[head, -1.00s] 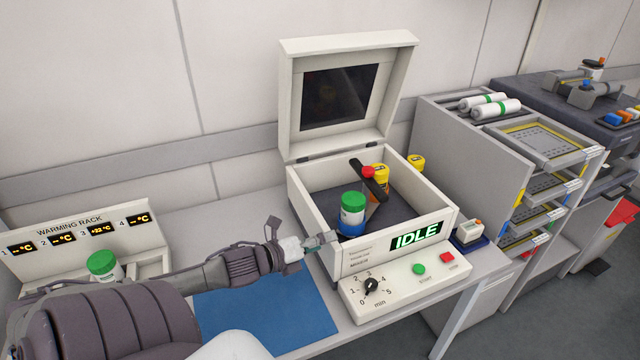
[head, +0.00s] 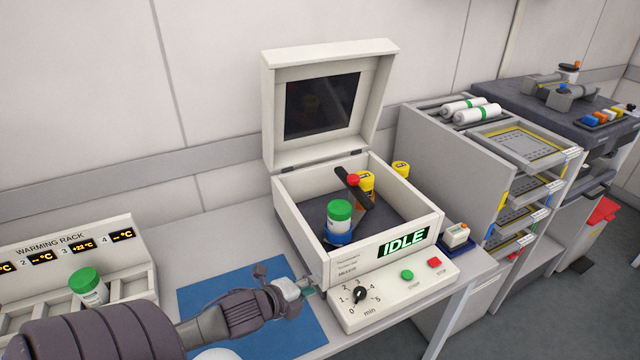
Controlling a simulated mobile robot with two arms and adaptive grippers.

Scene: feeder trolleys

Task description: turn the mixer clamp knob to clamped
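The mixer (head: 290,225) stands on the bench with its lid open and its display reading IDLE. Inside it is a dark bar (head: 362,196) with a red knob (head: 353,180) at its upper left end; I take this as the clamp knob. Below the knob a green-lidded jar (head: 340,213) stands upright in a blue holder (head: 341,238). My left gripper (head: 306,288) is outside the mixer, low by its front left corner, away from the red knob. Its fingers are too small to tell open from shut. My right gripper is not in view.
The open lid (head: 268,110) rises behind the mixer bowl. A timer dial (head: 360,294) is on the front panel. The warming rack (head: 140,262) with a green-lidded jar is at left. A blue mat (head: 205,290) lies under my arm.

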